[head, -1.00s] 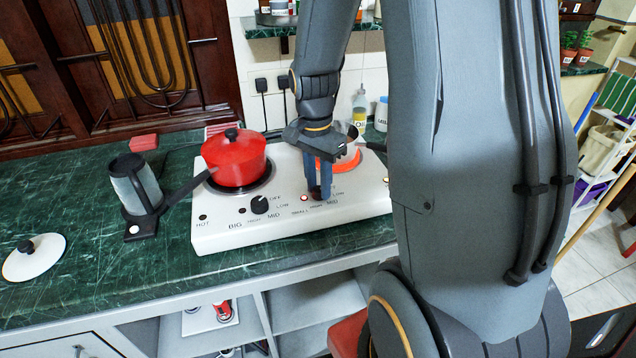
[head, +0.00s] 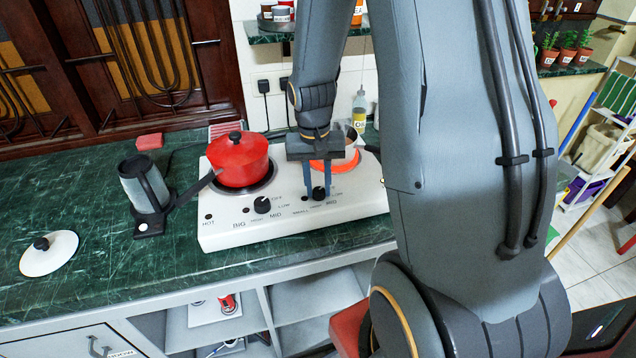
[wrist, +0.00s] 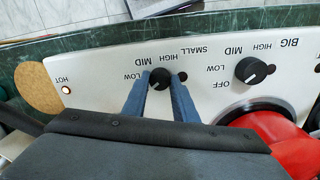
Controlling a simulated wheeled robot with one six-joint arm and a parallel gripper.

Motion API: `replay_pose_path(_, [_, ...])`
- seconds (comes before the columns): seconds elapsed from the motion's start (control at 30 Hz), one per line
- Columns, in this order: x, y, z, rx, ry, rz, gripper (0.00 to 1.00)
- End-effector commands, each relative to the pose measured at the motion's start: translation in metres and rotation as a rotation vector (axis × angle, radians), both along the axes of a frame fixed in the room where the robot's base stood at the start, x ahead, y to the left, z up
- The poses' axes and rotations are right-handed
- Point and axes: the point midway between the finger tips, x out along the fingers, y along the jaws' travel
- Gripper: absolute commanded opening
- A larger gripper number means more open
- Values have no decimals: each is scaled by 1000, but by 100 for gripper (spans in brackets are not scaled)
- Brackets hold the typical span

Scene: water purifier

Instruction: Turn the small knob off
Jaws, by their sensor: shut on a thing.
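The small knob (head: 319,193) is a black dial on the front right of the white two-burner stove (head: 225,235). It also shows in the wrist view (wrist: 159,78), beside the SMALL, HIGH, MID and LOW labels. My gripper (head: 317,187) points down with its two blue fingers on either side of this knob, shut on it; the fingers also show in the wrist view (wrist: 160,92). The small knob's OFF label is hidden, and I cannot tell its exact setting. The indicator beside it (wrist: 182,76) looks dark. The small burner (head: 337,164) glows orange.
The big knob (head: 262,205) is to the left of my gripper. A red pot (head: 238,160) sits on the big burner, its handle reaching left towards a grey pitcher (head: 142,185). A HOT light (wrist: 66,90) is lit.

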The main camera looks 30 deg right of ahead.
Motion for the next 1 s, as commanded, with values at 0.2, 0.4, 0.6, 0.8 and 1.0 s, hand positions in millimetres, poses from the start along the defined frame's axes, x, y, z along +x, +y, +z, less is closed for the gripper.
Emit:
replay_pose_path(0.2, [1,0,1,-1,-4,65,3])
replay_pose_path(0.4, [2,0,1,-1,-5,86,3])
replay_pose_path(0.6, [2,0,1,-1,-5,87,3])
replay_pose_path(0.8, [2,0,1,-2,-5,86,37])
replay_pose_path(1.0, [1,0,1,0,-3,86,44])
